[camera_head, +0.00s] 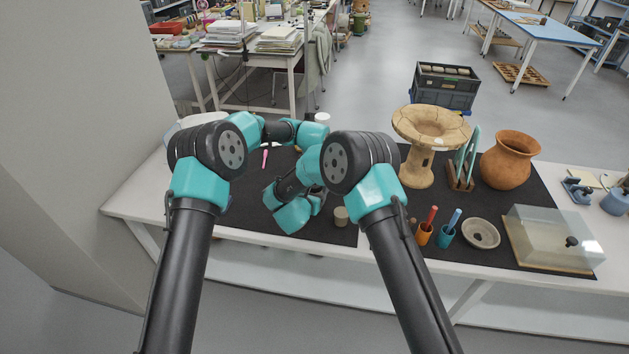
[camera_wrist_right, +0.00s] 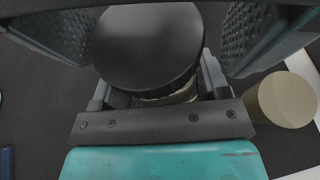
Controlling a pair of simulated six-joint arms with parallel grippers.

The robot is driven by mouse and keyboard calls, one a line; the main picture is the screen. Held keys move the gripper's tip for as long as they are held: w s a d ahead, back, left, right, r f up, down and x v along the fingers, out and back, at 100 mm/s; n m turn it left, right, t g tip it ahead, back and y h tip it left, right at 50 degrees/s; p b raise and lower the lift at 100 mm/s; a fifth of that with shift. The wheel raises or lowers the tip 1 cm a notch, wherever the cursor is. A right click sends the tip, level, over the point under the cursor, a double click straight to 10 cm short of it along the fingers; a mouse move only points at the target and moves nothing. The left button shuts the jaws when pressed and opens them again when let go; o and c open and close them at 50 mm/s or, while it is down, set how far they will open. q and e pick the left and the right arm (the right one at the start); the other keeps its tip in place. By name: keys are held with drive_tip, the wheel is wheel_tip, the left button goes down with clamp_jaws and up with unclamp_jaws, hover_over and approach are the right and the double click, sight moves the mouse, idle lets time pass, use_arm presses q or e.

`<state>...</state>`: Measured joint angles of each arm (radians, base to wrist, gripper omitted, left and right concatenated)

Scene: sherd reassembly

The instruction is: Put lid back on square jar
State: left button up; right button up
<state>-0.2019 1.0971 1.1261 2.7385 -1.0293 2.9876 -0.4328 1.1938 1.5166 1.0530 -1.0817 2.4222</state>
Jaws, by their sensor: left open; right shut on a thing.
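In the right wrist view, a dark round-topped thing (camera_wrist_right: 147,45), which looks like the lid, sits in the middle. My right gripper (camera_wrist_right: 162,42), with its ribbed pads at the upper corners, is shut on it. A pale rim (camera_wrist_right: 178,96) shows just below the dark top; whether it belongs to the jar is unclear. The fingers of what looks like my left gripper (camera_wrist_right: 158,88) stand open on either side of that rim, its teal body filling the bottom. In the head view, my arms hide both grippers' fingertips and the jar.
A small beige cylinder (camera_head: 340,215) stands close by on the dark mat (camera_head: 262,218); it also shows in the right wrist view (camera_wrist_right: 284,100). To the right stand a pedestal bowl (camera_head: 416,165), an orange vase (camera_head: 510,160), tool cups (camera_head: 424,234), a dish (camera_head: 481,233) and a clear box (camera_head: 545,235).

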use_arm(q)
drive_tip(key=c, duration=0.9)
drive_tip(key=o, duration=0.9)
drive_tip(key=shift+o, duration=0.2)
drive_tip(key=shift+r, duration=0.1)
drive_tip(key=shift+r, duration=2.2)
drive_tip(key=shift+c, duration=0.2)
drive_tip(key=shift+a+r, duration=0.1)
drive_tip(key=shift+r, duration=1.65)
